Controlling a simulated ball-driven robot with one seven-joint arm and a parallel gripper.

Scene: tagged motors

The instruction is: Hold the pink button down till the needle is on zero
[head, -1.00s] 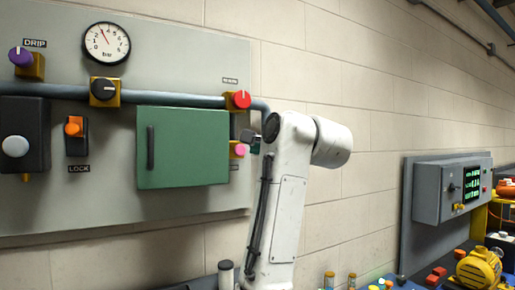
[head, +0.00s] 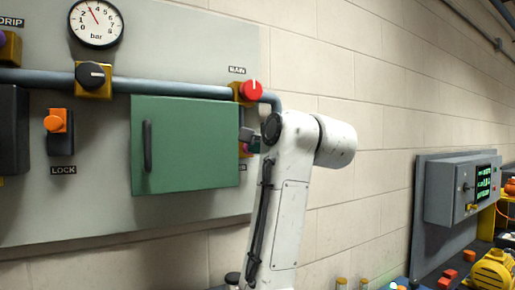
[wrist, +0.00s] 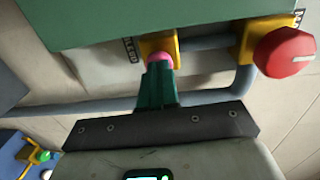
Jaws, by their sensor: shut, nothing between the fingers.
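The pink button (wrist: 158,57) sits in a yellow housing below the red knob. In the head view only a sliver of it shows beside my gripper. My gripper (wrist: 157,70) is shut and empty, its green fingertips right at the pink button in the wrist view. They overlap its near edge; I cannot tell whether they touch it or whether it is pressed. In the head view my gripper (head: 253,142) is partly hidden by my arm. The round bar gauge (head: 110,32) is at the upper left; its needle (head: 92,15) points up and left, around 3, away from zero.
The red knob (head: 251,90) labelled MAIN sits on the pipe (head: 180,88) above the button. A green cabinet door (head: 190,145) is close to the left of my gripper. A black knob (head: 94,74) and an orange LOCK switch (head: 57,122) are further left.

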